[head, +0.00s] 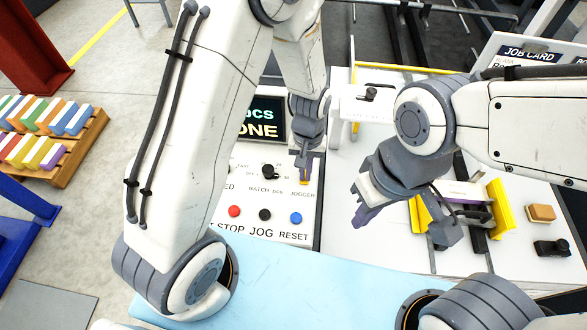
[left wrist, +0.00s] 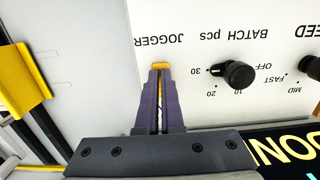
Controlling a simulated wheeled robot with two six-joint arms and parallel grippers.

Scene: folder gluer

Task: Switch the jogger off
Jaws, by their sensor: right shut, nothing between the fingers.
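The control panel (head: 265,215) carries the JOGGER label, and an orange switch (head: 304,182) shows just above that label. In the left wrist view the orange switch (left wrist: 160,66) sits right at my fingertips, which cover part of it. My left gripper (head: 305,172) reaches down to the panel there. Its purple fingers (left wrist: 160,75) are together with only a thin slit between them, and their tips touch or nearly touch the switch. The switch's position cannot be read. My right gripper (head: 363,215) is shut and empty, right of the panel.
A black batch knob (left wrist: 238,74) stands beside the switch. Red, black and blue buttons (head: 296,217) lie below it. A lit display (head: 262,118) is above. Yellow guides (head: 501,206) and a small box (head: 541,212) are at the right.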

